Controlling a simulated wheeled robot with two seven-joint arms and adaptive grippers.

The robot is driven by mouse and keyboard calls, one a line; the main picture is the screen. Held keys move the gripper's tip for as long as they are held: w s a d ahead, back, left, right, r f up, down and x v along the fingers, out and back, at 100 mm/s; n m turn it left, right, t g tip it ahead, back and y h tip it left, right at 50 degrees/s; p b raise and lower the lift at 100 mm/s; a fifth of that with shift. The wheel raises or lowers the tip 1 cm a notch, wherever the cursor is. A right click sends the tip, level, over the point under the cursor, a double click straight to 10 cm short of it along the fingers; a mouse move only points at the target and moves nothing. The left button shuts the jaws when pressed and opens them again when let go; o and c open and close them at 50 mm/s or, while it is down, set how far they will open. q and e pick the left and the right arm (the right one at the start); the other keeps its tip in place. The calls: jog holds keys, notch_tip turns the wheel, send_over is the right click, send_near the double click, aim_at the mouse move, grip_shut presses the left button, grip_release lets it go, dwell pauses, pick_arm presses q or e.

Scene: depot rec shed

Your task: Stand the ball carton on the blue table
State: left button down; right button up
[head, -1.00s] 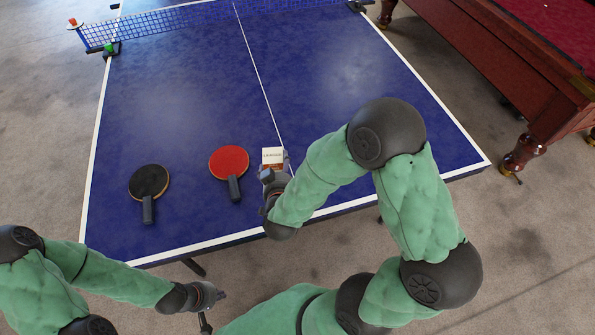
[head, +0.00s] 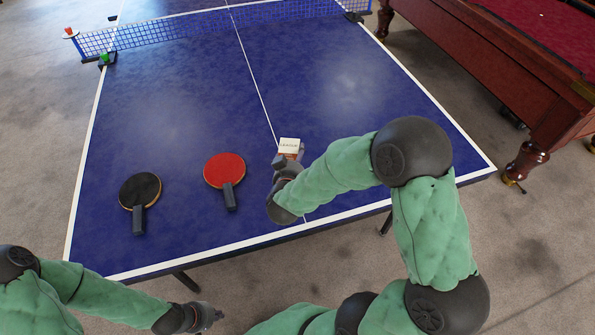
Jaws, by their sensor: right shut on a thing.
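The ball carton (head: 289,145) is a small box with a pale, lettered top and an orange-brown side, seen in the head view over the near part of the blue table (head: 180,100). My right gripper (head: 287,160) is shut on the carton from the near side. The carton looks upright; I cannot tell whether its base touches the table. The gripper and wrist hide its lower part. My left gripper (head: 213,316) is low at the bottom left, off the table's near edge and empty; its fingers are too small to read.
A red paddle (head: 224,170) and a black paddle (head: 140,190) lie on the table left of the carton. A net (head: 200,29) crosses the table farther back. A red-topped pool table (head: 500,70) stands at the right. The blue surface beyond the carton is clear.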

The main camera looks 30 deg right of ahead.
jog(key=d+f, duration=0.1)
jog(key=w+d+f+b, duration=0.1)
jog(key=f, duration=0.1)
jog(key=w+d+f+b, duration=0.1)
jog(key=f, duration=0.1)
jog(key=shift+w, duration=0.2)
jog(key=shift+w+f+b, duration=0.1)
jog(key=shift+f+b, duration=1.05)
jog(key=shift+f, duration=0.45)
jog(key=shift+f, duration=0.1)
jog(key=o, duration=1.6)
jog(key=shift+o, duration=0.2)
